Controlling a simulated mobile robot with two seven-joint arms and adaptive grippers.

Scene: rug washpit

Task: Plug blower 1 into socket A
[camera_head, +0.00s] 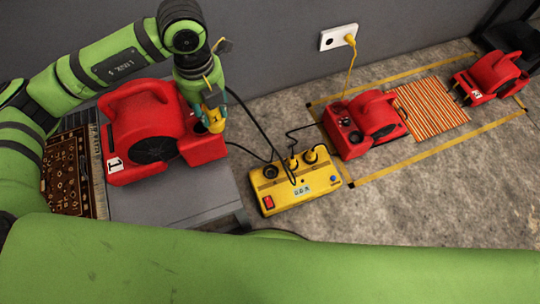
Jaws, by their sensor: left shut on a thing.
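Blower 1 (145,115), red with a white "1" label, stands on a grey platform at the left. My left gripper (212,108) points down at the blower's right end and is shut on a yellow plug (214,122), partly hidden by the fingers. The yellow power box (296,190) lies on the floor to the right. Its left socket (269,171) looks empty; yellow plugs stand in the middle socket (292,163) and right socket (311,156). The socket letters are too small to read surely. My right gripper is not in view.
A second red blower (368,125) and a third (490,76) stand by a striped rug (432,108) inside yellow floor tape. Black cables loop around the power box. A wall outlet (338,37) holds a yellow plug. My green arm crosses the bottom.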

